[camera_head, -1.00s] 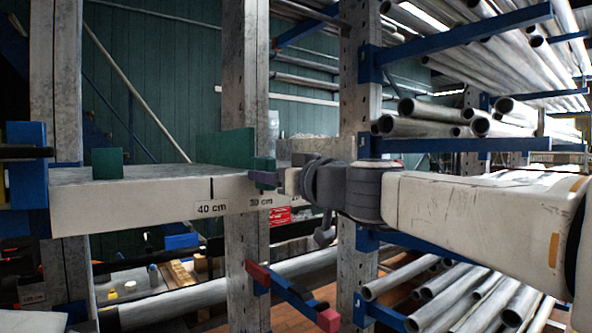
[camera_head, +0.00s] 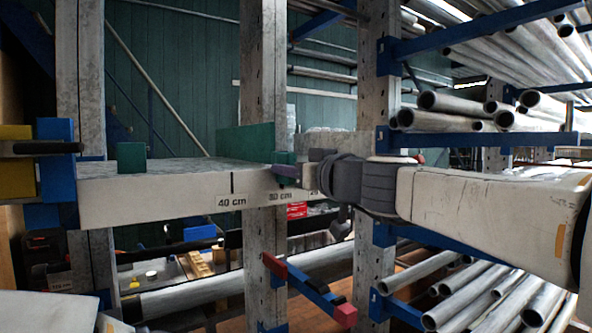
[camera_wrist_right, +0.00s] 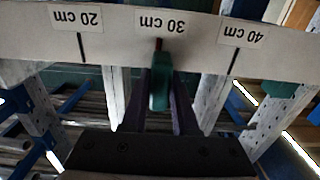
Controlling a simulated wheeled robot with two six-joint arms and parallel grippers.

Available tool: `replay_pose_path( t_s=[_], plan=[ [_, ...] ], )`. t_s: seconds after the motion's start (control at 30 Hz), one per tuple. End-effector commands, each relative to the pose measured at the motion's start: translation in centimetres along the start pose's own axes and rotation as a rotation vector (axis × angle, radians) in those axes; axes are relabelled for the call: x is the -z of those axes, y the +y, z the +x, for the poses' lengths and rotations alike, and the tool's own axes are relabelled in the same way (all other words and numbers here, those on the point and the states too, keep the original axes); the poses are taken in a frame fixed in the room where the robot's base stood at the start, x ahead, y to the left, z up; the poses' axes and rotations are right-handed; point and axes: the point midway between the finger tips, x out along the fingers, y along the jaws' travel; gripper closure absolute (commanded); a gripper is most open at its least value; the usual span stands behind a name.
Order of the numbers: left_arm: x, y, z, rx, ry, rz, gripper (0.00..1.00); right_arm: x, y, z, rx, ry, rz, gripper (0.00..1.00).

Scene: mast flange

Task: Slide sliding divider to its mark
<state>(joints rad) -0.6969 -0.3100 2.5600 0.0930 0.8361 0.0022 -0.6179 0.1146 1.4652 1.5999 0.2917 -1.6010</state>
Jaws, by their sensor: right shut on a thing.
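The sliding divider is a green upright panel (camera_head: 245,140) on the pale shelf (camera_head: 150,197) in the head view. Its green front tab shows in the right wrist view (camera_wrist_right: 160,84), at the 30 cm tick. My right gripper (camera_head: 284,175) is at the shelf's front edge, its dark fingers shut on this tab; it also shows in the wrist view (camera_wrist_right: 162,90). The 40 cm mark (camera_head: 232,201) is left of it in the head view. A reddish line shows at the 30 cm tick. My left gripper is out of view.
A small green block (camera_head: 131,157) stands at the shelf's left end, beside a blue bracket (camera_head: 57,160). Grey uprights stand around the shelf. Pipe racks with blue arms (camera_head: 470,140) fill the right side. The shelf top between block and divider is clear.

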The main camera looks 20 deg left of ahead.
Motion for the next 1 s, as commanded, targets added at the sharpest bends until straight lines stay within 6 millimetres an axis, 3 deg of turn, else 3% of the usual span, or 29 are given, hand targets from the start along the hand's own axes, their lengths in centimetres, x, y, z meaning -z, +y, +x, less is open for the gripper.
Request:
replay_pose_path(
  t_s=[1.0],
  plan=[
    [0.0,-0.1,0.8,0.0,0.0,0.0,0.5,0.1,5.3,-0.1,-0.004,0.002,-0.001,1.0]
  ],
)
